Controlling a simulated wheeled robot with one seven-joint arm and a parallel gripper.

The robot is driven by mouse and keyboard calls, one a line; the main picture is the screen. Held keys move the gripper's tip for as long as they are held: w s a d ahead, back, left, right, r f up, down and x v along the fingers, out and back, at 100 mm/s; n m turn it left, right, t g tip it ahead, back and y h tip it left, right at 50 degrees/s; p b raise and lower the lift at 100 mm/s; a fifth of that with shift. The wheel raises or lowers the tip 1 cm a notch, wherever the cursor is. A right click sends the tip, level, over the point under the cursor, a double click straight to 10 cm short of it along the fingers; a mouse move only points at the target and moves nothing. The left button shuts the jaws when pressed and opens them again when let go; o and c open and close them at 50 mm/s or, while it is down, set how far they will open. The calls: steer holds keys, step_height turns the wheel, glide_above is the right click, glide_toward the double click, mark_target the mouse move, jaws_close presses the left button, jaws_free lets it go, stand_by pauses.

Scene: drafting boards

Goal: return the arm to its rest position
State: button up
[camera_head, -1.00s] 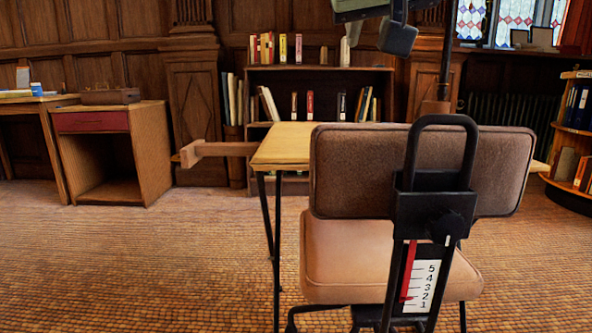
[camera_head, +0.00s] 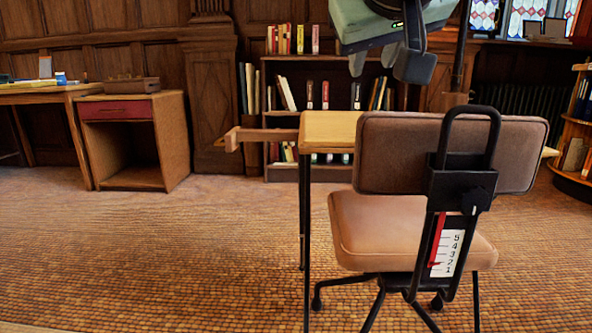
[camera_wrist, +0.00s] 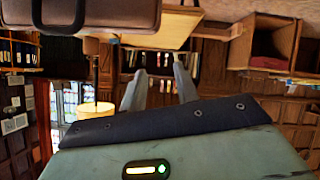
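My gripper (camera_head: 385,62) hangs at the top of the head view, right of centre, above the chair back and the wooden board. Most of my arm is outside the head view.
A brown chair (camera_head: 410,230) with a height scale on its back stands close in front. The wooden board table (camera_head: 330,132) is behind it. A bookcase (camera_head: 292,73) stands at the back, and a cabinet (camera_head: 170,135) at left. The left floor is clear.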

steer(key=s+d+f+n+g+y+p, duration=0.1)
steer(key=s+d+f+n+g+p, duration=0.15)
steer(key=s+f+g+p, duration=0.6)
steer(key=s+d+f+n+g+p, duration=0.2)
steer(key=s+f+n+g+p, duration=0.15)
steer(key=s+f, duration=0.9)
step_height(320, 180, up, 36)
steer(key=m+p, duration=0.1)
steer(key=p, duration=3.5)
steer(key=shift+w+f+y, duration=0.15)
steer(key=shift+w+y, duration=0.15)
steer(key=shift+w, duration=0.1)
